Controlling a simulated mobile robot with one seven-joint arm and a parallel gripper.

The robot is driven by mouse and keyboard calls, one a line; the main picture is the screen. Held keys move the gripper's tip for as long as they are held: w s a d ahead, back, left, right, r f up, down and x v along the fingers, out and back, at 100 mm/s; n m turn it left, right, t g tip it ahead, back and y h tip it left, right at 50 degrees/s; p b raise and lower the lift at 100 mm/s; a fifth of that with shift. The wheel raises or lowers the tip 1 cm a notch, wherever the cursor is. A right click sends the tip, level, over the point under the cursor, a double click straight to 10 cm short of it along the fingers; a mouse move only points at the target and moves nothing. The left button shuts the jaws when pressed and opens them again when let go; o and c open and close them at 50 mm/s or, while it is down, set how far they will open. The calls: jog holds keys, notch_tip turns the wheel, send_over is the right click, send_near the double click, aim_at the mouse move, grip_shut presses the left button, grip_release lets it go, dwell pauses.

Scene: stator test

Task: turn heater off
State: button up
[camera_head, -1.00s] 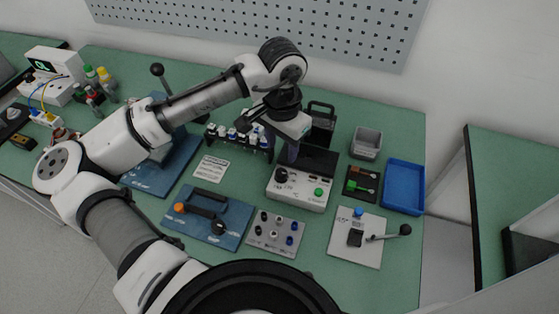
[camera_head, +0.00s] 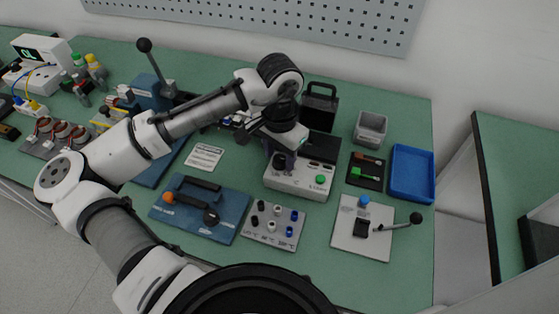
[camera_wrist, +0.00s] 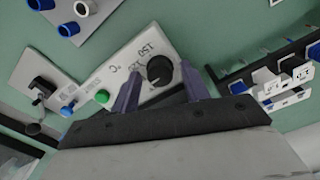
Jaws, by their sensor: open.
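The heater appears to be the white box (camera_head: 296,187) with a dark top, right of centre on the bench. Its green button (camera_head: 320,179) is on the right of its front. In the wrist view its white panel (camera_wrist: 118,62) shows dial markings, the green button (camera_wrist: 102,97) and a black round knob (camera_wrist: 160,70). My gripper (camera_wrist: 161,82) is open, with one purple finger on either side of the knob. I cannot tell whether the fingers touch it. In the head view my gripper (camera_head: 284,158) is low over the box's left part and hides much of the knob.
A plate with several knobs (camera_head: 273,225) lies in front of the heater. A blue board with black handles (camera_head: 200,208) is at the left. A lever plate (camera_head: 362,228) and blue tray (camera_head: 412,174) are at the right. A dark handled case (camera_head: 320,105) stands behind.

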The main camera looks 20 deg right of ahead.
jog(key=shift+c, duration=0.3)
jog(key=c, duration=0.7)
jog(key=shift+o, duration=0.2)
jog(key=shift+r+n+p, duration=0.25)
jog(key=shift+n+p, duration=0.6)
jog(key=shift+n, duration=0.25)
jog(key=n+p, duration=0.1)
jog(key=n, duration=0.1)
jog(key=shift+n, duration=0.4)
jog(key=n+p, duration=0.2)
jog(key=shift+n, duration=0.3)
jog(key=shift+f+n, duration=0.2)
jog(key=shift+n, duration=0.5)
jog(key=o, duration=0.7)
